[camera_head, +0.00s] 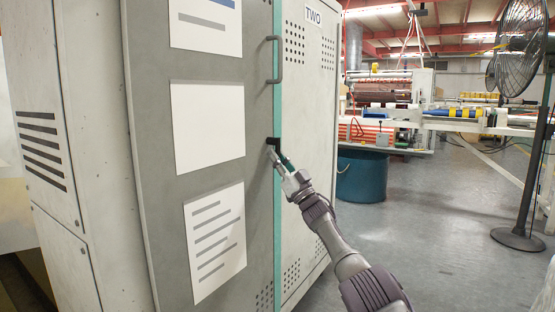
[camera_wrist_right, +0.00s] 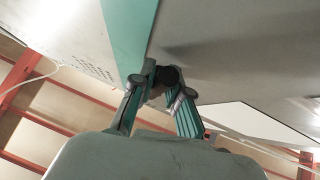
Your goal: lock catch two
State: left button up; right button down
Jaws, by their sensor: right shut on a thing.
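A grey cabinet door (camera_head: 210,170) with a teal edge strip (camera_head: 277,200) fills the left half of the head view. The small black catch (camera_head: 274,141) is at the door's edge, below the handle. It is a dark round end between the fingertips in the right wrist view (camera_wrist_right: 168,75). My right gripper (camera_head: 277,155) reaches up from the lower right and is shut on the catch. Its fingers partly cover the catch, so its exact turn is hard to tell. A "TWO" label (camera_head: 313,16) is on the light panel right of the strip. My left gripper is not in view.
A grey bar handle (camera_head: 279,60) stands out above the catch. Paper sheets (camera_head: 207,125) are fixed on the door. A blue bin (camera_head: 362,176), machinery (camera_head: 385,105) and a standing fan (camera_head: 518,235) are to the right. The floor between cabinet and fan is clear.

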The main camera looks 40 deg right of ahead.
jog(key=c, duration=1.1)
grip_release()
jog(key=shift+c, duration=0.2)
jog(key=v, duration=1.2)
